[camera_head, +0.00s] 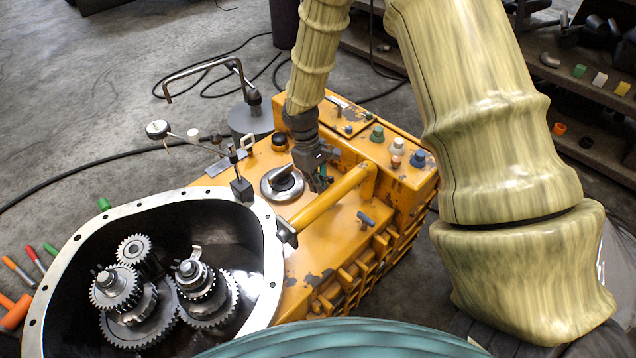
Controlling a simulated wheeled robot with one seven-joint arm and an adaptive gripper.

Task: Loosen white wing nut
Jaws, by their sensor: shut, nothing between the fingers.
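A small white fitting (398,146), which looks like the white wing nut, stands on the raised right-hand block of the orange transmission housing (335,245). A green fitting (377,134) is to its left and a blue one (418,158) to its right. My gripper (319,184) points down over the housing, left of the white fitting and apart from it. It is shut and empty, beside the grey round cap with a lever (283,183). The fingertips are small and partly hard to make out.
A thick orange pipe (330,205) rises between my gripper and the housing's front. The open bell (270,290) with several gears (160,300) lies at lower left. A dial gauge (158,129) on a stand is at the left. Shelves (600,95) stand at upper right.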

